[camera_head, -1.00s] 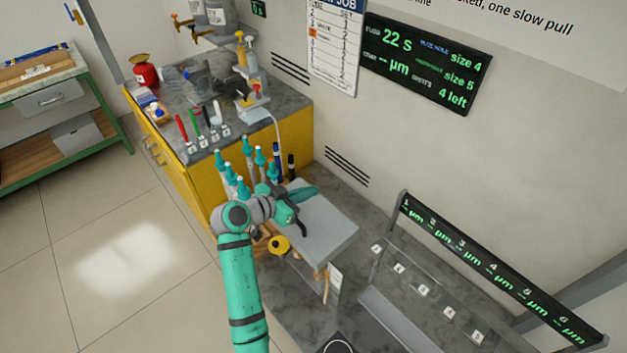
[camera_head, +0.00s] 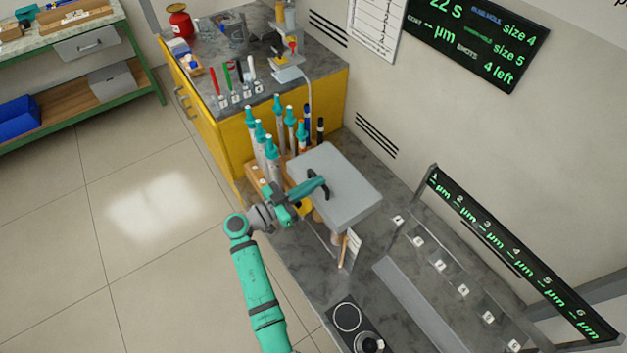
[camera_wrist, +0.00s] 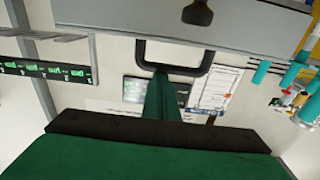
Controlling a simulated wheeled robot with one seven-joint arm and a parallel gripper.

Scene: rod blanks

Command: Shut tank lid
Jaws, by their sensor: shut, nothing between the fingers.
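The tank lid (camera_head: 345,175) is a flat grey slab over the tank, at the middle of the head view. Its top faces up; I cannot tell if it sits fully flush. A black loop handle (camera_head: 314,176) stands on its near left part. My gripper (camera_head: 322,184) is shut with nothing in it, its teal fingers at the handle. In the wrist view, the picture looks upside down. The lid (camera_wrist: 110,22) crosses the top, and the handle loop (camera_wrist: 205,60) is just ahead of the shut fingers (camera_wrist: 162,92). Contact is unclear. The tank body is mostly hidden.
Several teal-capped rods (camera_head: 270,150) stand in a wooden holder close left of the lid. A yellow cabinet (camera_head: 220,140) with tools is behind. A display rack (camera_head: 510,260) stands right, and a dark unit with a round dial (camera_head: 348,317) in front. The wall is behind.

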